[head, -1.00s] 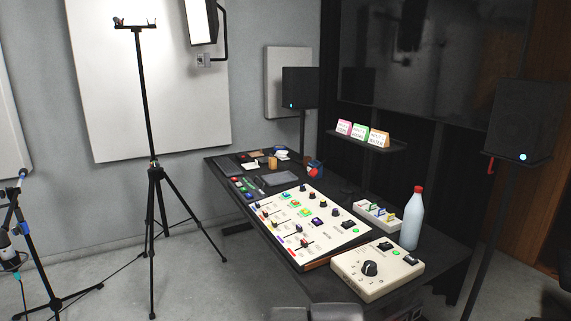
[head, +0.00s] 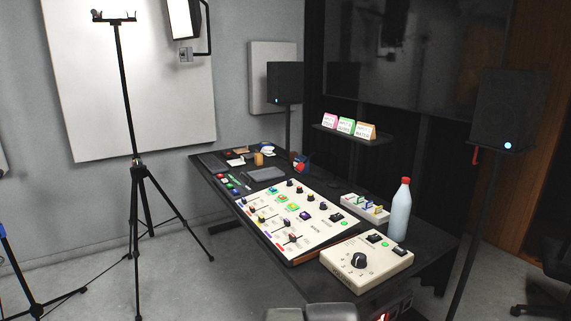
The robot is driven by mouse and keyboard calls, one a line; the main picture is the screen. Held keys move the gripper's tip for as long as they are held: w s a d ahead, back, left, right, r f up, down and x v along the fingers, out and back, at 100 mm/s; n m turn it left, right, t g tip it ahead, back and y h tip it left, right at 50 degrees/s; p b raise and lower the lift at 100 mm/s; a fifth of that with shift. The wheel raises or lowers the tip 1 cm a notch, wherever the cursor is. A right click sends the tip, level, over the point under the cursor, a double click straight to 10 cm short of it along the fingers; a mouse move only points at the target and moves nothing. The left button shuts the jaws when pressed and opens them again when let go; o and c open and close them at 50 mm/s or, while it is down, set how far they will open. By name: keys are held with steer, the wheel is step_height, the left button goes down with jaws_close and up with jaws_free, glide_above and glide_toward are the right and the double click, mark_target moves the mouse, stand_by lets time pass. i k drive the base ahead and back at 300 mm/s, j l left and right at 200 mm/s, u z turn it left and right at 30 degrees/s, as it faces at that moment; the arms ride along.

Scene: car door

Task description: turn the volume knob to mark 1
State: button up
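A cream control box (head: 388,264) stands on the near right end of the dark desk. A large black knob (head: 359,260) sits on its top, with small marks around it that are too small to read. I cannot tell which mark the knob points to. The box also has dark switches (head: 375,238) and a green light. Rounded grey parts at the bottom edge, in front of the box, seem to be my own arm.
A mixing console (head: 322,234) with sliders and knobs lies left of the box. Behind the box are a small switch panel (head: 365,208) and a white bottle with a red cap (head: 400,212). A speaker on a stand (head: 502,110) is at right, a tripod (head: 137,170) at left.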

mark_target(359, 261)
steer(key=k, duration=0.25)
steer(key=i+l+z, duration=0.25)
steer(key=i, duration=0.85)
steer(key=j, duration=0.15)
